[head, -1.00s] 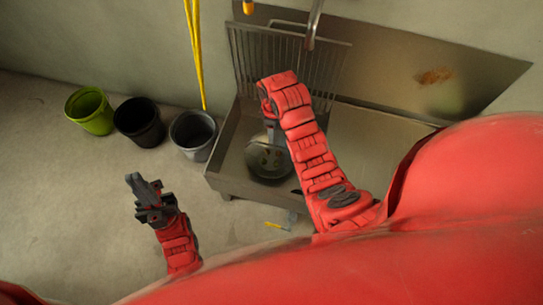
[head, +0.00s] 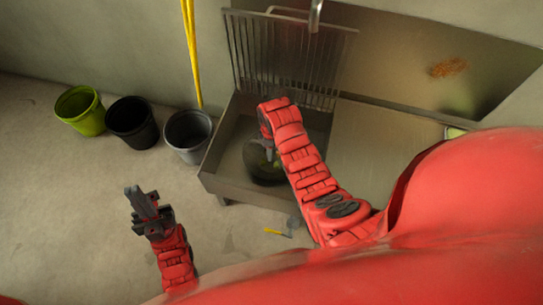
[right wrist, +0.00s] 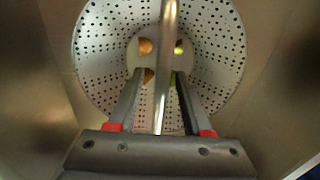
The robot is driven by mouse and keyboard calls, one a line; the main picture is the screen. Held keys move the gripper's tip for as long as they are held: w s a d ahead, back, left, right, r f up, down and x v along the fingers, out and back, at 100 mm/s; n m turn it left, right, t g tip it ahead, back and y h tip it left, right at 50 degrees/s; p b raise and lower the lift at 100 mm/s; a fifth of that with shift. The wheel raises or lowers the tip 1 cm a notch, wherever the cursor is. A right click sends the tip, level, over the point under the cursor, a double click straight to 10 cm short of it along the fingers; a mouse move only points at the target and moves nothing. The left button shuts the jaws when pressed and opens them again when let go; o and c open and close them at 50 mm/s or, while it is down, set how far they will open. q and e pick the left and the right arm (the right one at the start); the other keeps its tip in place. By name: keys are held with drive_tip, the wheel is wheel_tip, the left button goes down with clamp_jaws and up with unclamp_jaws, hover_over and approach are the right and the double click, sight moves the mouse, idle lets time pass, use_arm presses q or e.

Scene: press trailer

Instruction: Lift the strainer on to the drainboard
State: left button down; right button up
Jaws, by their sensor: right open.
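The strainer (head: 262,170) sits in the sink basin (head: 222,160) and looks dark and round in the head view. In the right wrist view, the strainer (right wrist: 102,55) is a pale perforated bowl with small orange and green items at its bottom. Its metal handle bar (right wrist: 168,40) runs upright through the picture. My right gripper (right wrist: 158,78) is open, with a finger on each side of the bar. In the head view, my right gripper (head: 269,152) points down over the strainer. The drainboard (head: 375,150) is bare, right of the basin. My left gripper (head: 139,194) is over the floor, away from the sink.
A wire rack (head: 285,55) stands upright at the back of the basin, below the tap (head: 316,15). Green (head: 80,110), black (head: 132,123) and grey (head: 188,135) buckets stand left of the sink. A yellow-handled tool (head: 280,233) lies on the floor.

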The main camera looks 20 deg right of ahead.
drive_tip(key=shift+r, duration=0.1)
clamp_jaws()
idle(1.2)
